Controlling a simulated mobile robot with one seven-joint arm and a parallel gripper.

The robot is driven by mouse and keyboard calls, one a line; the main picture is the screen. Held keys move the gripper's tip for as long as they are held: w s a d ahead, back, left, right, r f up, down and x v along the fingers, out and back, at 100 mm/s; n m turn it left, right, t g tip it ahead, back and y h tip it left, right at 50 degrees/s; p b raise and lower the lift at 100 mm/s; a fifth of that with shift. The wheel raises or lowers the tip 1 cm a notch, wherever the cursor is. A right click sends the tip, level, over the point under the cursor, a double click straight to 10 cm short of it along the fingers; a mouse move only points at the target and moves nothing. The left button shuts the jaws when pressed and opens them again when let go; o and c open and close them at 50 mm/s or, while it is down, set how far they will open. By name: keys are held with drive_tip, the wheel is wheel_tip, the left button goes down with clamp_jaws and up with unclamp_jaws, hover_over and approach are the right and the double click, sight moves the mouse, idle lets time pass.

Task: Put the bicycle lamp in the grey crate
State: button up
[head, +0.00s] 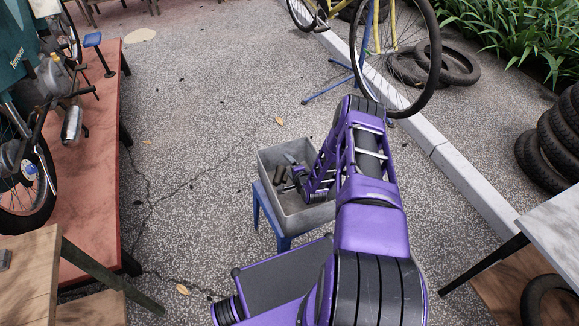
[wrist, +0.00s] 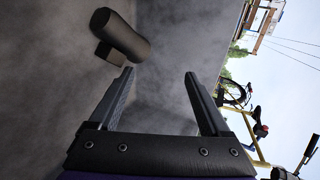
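The bicycle lamp, a dark cylinder with a small block-shaped mount, lies inside the crate in the wrist view (wrist: 122,36); small dark shapes in the crate in the head view (head: 280,182) appear to be it. The grey crate (head: 318,217) stands on a blue stool; its grey inside fills much of the wrist view (wrist: 170,30). My gripper (wrist: 160,72) reaches down into the crate. Its two fingers are apart with nothing between them. The lamp is beyond the left fingertip, apart from it. My arm hides the crate's right part in the head view.
The blue stool (head: 257,205) stands on open speckled paving. A red-topped bench (head: 90,170) with a motorcycle is at left, and a wooden table (head: 28,275) at lower left. A yellow bicycle (head: 395,45), stacked tyres (head: 555,140) and a pale table (head: 550,235) are at right.

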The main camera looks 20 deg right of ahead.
drive_tip(key=shift+r, duration=0.3)
drive_tip(key=p+v, duration=0.2)
drive_tip(key=v, duration=1)
drive_tip(key=shift+r, duration=0.35)
